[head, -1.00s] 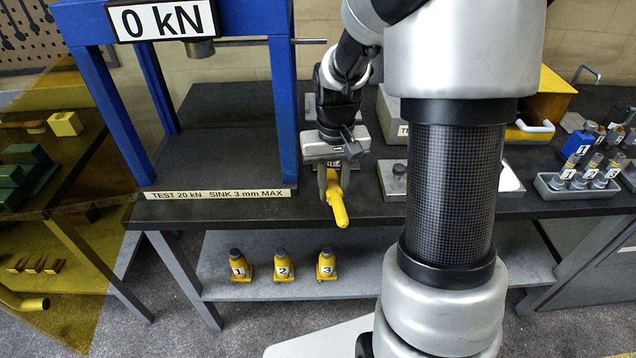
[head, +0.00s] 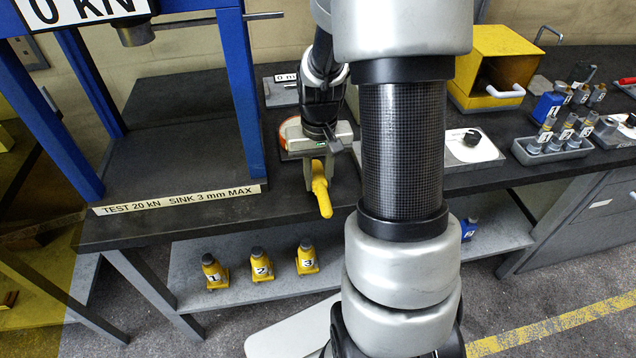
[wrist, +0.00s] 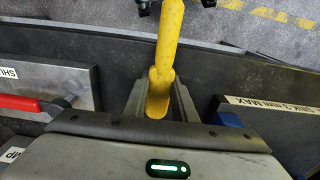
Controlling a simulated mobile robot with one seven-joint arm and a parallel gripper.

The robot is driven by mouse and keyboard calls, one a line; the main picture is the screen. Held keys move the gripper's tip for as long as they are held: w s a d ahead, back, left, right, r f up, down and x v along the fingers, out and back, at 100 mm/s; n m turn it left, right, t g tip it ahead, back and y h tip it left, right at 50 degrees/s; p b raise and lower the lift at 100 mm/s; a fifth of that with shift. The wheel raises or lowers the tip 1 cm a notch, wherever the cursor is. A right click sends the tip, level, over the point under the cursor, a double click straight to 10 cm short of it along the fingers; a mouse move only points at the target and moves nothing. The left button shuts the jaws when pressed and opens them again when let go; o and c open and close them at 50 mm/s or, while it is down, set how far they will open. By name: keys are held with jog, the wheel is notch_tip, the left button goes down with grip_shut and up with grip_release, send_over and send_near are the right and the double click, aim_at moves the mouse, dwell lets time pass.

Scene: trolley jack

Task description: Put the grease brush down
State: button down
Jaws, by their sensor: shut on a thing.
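The grease brush, of which I see a yellow handle (head: 321,195), is held in my gripper (head: 317,172). The handle sticks out past the jaws and points down toward the front edge of the dark bench (head: 345,180). In the wrist view the yellow handle (wrist: 165,50) lies between the two fingers of my gripper (wrist: 158,98), which are shut on it. No bristles can be made out. The brush is near the bench front, right of the blue press; whether it touches the bench I cannot tell.
The blue press (head: 245,95) stands close on the left. An orange-rimmed round thing (head: 290,132) is partly hidden behind my gripper. A plate with a dark knob (head: 470,143) and a yellow box (head: 495,65) stand right. Several numbered yellow jacks (head: 261,264) stand on the lower shelf.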

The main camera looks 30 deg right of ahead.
jog(key=shift+f, duration=0.9)
jog(key=shift+f, duration=0.1)
jog(key=c, duration=1.5)
grip_release()
jog(key=shift+o, duration=0.2)
